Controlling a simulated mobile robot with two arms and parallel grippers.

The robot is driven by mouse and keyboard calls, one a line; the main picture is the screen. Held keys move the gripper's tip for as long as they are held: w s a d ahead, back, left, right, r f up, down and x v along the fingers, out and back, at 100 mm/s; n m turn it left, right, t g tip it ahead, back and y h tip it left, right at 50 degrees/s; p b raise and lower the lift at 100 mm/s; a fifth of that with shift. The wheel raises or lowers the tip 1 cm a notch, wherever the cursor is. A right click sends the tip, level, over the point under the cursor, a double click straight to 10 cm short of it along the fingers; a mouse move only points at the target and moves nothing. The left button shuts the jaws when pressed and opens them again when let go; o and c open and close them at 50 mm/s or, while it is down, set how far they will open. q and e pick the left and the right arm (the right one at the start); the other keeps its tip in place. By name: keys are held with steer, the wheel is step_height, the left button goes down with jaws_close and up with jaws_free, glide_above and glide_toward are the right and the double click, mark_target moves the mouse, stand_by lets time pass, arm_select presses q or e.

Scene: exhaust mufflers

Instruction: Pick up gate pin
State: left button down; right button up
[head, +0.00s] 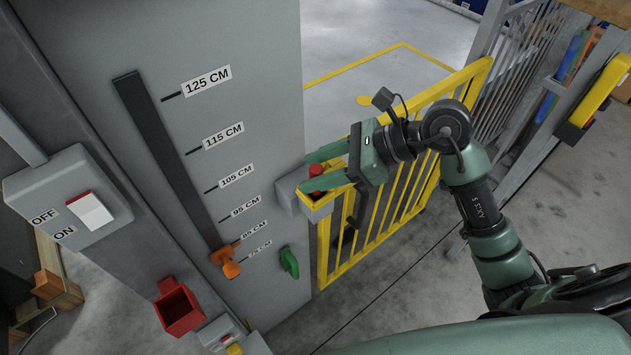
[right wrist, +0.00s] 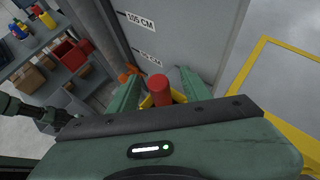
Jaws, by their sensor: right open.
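The gate pin (head: 317,171) has a red head and sits upright in a grey and yellow latch bracket (head: 313,205) at the post's edge, by the top of the yellow gate (head: 400,165). My right gripper (head: 306,172) is open, with its two green fingers on either side of the red head. In the right wrist view the red pin (right wrist: 160,88) stands between the fingers, with visible gaps on both sides. The pin's lower part is hidden in the bracket. My left gripper does not show in the head view.
A grey post with a height scale (head: 240,60) and an orange slider (head: 225,262) stands to the left. A green handle (head: 289,262), an open red box (head: 179,308) and an ON/OFF switch box (head: 70,200) are near. The floor beyond the gate is clear.

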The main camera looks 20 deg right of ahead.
steer(key=x, duration=0.3)
steer(key=shift+s+a+r, duration=0.1)
steer(key=shift+a+r, duration=0.05)
steer(key=shift+c, duration=1.2)
jaws_close()
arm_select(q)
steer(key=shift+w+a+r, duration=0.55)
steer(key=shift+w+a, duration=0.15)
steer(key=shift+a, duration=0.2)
